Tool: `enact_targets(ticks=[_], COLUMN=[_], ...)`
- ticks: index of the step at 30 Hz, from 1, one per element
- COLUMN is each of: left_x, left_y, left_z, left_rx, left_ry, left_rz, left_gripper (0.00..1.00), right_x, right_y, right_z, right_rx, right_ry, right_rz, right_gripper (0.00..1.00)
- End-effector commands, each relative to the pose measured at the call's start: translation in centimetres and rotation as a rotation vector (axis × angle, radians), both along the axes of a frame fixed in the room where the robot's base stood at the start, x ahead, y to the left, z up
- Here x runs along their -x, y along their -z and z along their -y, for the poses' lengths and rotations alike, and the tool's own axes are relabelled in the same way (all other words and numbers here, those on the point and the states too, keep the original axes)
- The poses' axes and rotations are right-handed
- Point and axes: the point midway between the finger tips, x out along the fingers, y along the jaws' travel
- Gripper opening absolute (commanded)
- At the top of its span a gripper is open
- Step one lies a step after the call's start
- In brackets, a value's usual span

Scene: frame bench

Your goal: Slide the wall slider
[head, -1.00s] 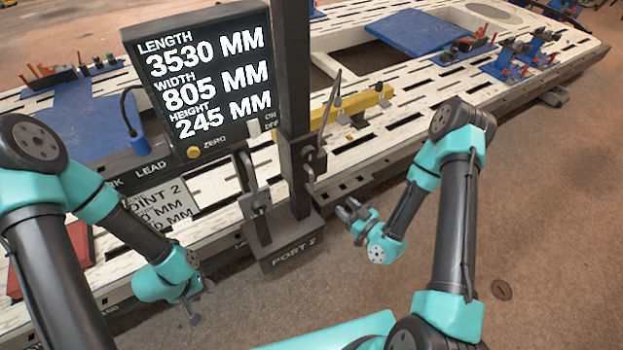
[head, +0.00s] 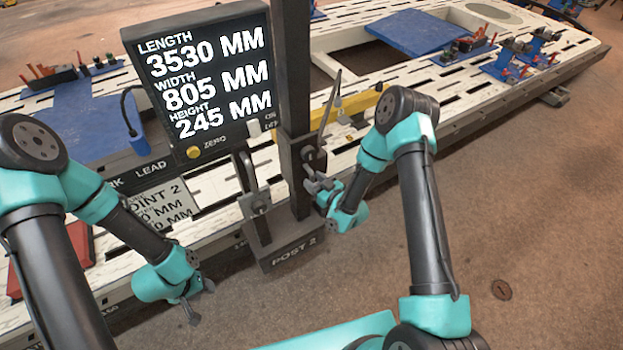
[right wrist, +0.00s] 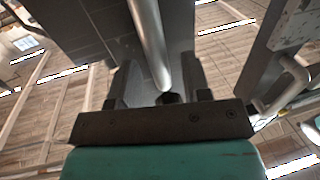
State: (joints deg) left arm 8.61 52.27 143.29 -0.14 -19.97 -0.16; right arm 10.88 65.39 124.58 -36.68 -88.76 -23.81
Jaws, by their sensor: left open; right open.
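A dark upright post (head: 292,70) marked POST 2 carries a dark sliding block (head: 299,153) with a metal handle on its front. My right gripper (head: 318,186) is open at this handle. In the right wrist view, the grey metal handle bar (right wrist: 149,45) runs down between the two open fingers (right wrist: 162,85); I cannot tell whether they touch it. In the head view my fingers partly hide the handle. My left gripper (head: 198,298) is open and empty, low at the left, away from the post.
A second, shorter upright with a handle (head: 249,175) stands left of the post. A display screen (head: 207,85) hangs beside the post. The slotted white bench (head: 400,127) and a yellow bar (head: 360,104) lie behind.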

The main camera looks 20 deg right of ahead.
Motion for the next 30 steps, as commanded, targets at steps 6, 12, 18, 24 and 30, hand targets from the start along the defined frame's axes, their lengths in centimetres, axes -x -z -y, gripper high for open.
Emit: enact_targets(ticks=[6,12,18,24,30], left_x=[0.0,0.0,0.0,0.0,0.0], left_y=[0.0,0.0,0.0,0.0,0.0], left_z=[0.0,0.0,0.0,0.0,0.0], left_rx=[0.0,0.0,0.0,0.0,0.0], left_ry=[0.0,0.0,0.0,0.0,0.0], left_rz=[0.0,0.0,0.0,0.0,0.0], left_gripper=[0.43,0.43,0.43,0.43,0.43], right_x=[-1.37,-1.44,-1.42,-1.41,-1.41], right_y=[-0.01,0.0,-0.01,-0.01,-0.01], right_z=[-0.75,-0.77,-0.76,-0.76,-0.76], right_rx=[0.0,-0.001,-0.001,-0.001,-0.001], right_ry=[0.0,0.0,0.0,0.0,0.0], right_rz=[0.0,0.0,0.0,0.0,0.0], right_gripper=[0.44,0.44,0.32,0.12,0.0])
